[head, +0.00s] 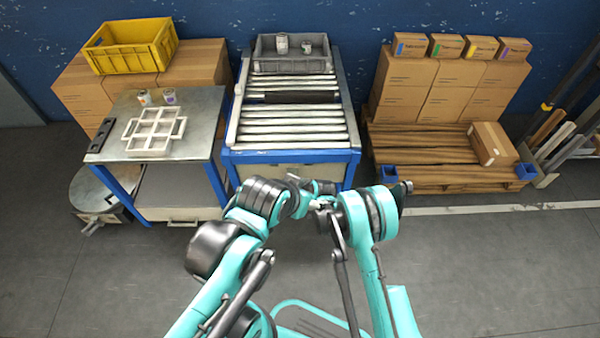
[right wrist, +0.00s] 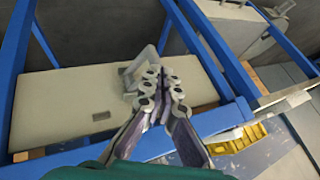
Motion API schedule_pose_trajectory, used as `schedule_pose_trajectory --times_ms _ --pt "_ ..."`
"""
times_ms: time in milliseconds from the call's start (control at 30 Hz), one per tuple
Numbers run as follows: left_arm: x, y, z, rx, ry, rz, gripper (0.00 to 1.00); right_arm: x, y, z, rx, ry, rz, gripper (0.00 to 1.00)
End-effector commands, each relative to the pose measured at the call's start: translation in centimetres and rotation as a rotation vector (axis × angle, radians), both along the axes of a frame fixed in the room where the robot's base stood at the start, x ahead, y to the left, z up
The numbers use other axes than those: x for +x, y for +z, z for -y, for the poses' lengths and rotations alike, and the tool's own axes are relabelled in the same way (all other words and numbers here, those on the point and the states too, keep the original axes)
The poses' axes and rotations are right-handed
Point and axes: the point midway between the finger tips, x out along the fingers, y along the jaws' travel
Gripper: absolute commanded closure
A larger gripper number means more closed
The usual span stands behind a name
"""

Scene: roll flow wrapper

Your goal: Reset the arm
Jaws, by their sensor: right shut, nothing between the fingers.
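Both of my arms are folded close together in front of the roller table, in the lower middle of the head view. My right gripper (right wrist: 164,90) shows in the right wrist view with its fingers drawn together and nothing between them. It hangs in front of a beige cabinet panel (right wrist: 60,105) and blue frame bars (right wrist: 235,75). My left gripper (head: 296,184) is small and partly hidden among the arm links near the table's front edge in the head view. I cannot tell whether its fingers are open or shut.
The roller table (head: 232,158) holds a grey crate (head: 262,66) with cans. A metal side table (head: 205,110) bears a white divided frame (head: 155,130). A yellow crate (head: 128,58) sits on cartons behind it. A pallet (head: 420,165) with cartons stands right. The front floor (head: 500,270) is clear.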

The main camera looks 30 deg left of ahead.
Motion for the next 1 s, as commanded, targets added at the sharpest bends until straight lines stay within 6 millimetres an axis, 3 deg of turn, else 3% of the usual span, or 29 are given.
schedule_pose_trajectory --times_ms 233,367,467,600,700,867,1000 --pt "0.0 0.0 0.0 0.0 0.0 0.0 0.33 0.2 0.3 0.1 -0.001 -0.003 0.002 1.0" --pt "0.0 0.0 0.0 0.0 0.0 0.0 0.33 1.6 3.2 1.6 -0.01 -0.024 0.013 1.0" --pt "0.0 0.0 0.0 0.0 0.0 0.0 0.33 3.5 7.8 4.2 -0.028 -0.058 0.033 1.0" --pt "0.0 0.0 0.0 0.0 0.0 0.0 0.33 5.4 15.4 9.6 -0.061 -0.119 0.067 1.0" --pt "0.0 0.0 0.0 0.0 0.0 0.0 0.33 5.8 20.4 13.9 -0.087 -0.161 0.091 1.0" --pt "0.0 0.0 0.0 0.0 0.0 0.0 0.33 4.8 27.4 21.1 -0.13 -0.228 0.126 1.0" --pt "0.0 0.0 0.0 0.0 0.0 0.0 0.33 2.3 32.2 27.3 -0.171 -0.287 0.152 1.0"
